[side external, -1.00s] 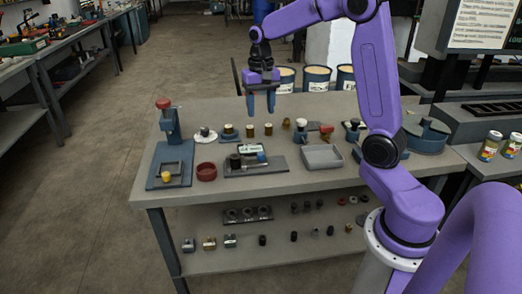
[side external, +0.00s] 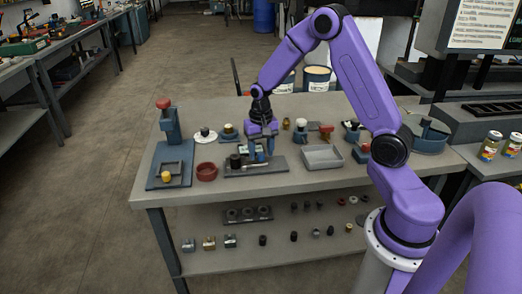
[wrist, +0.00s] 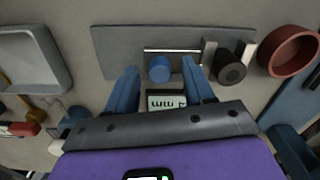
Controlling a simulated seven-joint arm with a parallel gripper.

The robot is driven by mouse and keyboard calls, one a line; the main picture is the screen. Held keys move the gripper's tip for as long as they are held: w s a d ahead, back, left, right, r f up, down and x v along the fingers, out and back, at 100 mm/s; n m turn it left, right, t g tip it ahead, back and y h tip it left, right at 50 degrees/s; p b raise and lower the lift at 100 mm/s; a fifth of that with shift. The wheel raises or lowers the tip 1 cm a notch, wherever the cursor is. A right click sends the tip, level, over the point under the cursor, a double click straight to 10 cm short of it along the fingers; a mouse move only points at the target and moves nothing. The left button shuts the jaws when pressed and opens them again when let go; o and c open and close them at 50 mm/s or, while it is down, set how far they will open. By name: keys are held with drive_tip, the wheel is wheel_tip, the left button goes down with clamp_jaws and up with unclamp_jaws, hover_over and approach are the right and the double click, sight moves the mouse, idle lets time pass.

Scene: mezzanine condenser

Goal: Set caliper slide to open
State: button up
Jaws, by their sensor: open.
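The caliper is a dark grey plate (side external: 281,164) on the bench in the side view, and it also shows in the wrist view (wrist: 112,42). Its slide has a round blue knob (wrist: 159,68) on a light rail (wrist: 172,50). A black cylinder (wrist: 230,72) stands toward the right end of the rail, apart from the knob. A small display (wrist: 166,101) reading mm lies between my fingers. My gripper (side external: 260,156) is open over the plate. In the wrist view its blue fingers (wrist: 160,72) stand on either side of the knob; I cannot tell whether they touch it.
A red bowl (side external: 206,172) sits left of the plate and a grey tray (side external: 322,157) right of it. A blue press-like stand (side external: 171,128) is at the bench's left end. Several small parts line the back. The front strip of bench is clear.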

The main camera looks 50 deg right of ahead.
drive_tip(key=shift+f, duration=0.1)
clamp_jaws()
drive_tip(key=shift+s+d, duration=1.05)
drive_tip(key=shift+d, duration=0.1)
unclamp_jaws()
wheel_tip(320, 180, up, 18)
drive_tip(key=shift+f, duration=0.25)
